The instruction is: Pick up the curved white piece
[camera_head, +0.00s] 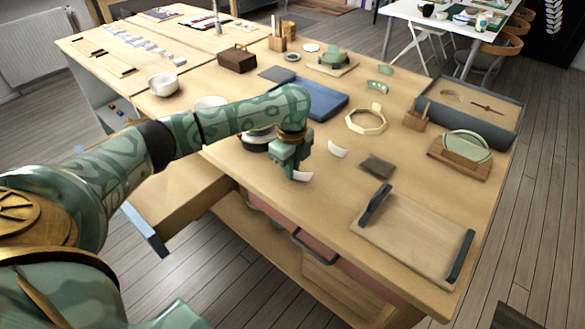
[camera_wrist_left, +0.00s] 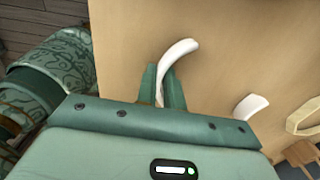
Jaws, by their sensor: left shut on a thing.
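My left gripper (camera_head: 290,172) is over the front part of the wooden table (camera_head: 330,195). It is shut on a curved white piece (camera_head: 302,176), whose lower end shows beside the fingers. In the left wrist view, the piece (camera_wrist_left: 180,48) sits between the two fingers (camera_wrist_left: 165,88) and sticks out past their tips. I cannot tell whether it touches the table. A second curved white piece (camera_head: 338,150) lies on the table to the right of the gripper; it also shows in the left wrist view (camera_wrist_left: 250,106). My right gripper is not in view.
A dark flat square (camera_head: 377,166) and a wooden tray with dark handles (camera_head: 414,235) lie to the right. An octagonal wooden ring (camera_head: 366,121) and a blue tray (camera_head: 318,103) are behind. A green plate in a wooden stand (camera_head: 466,146) is at far right.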

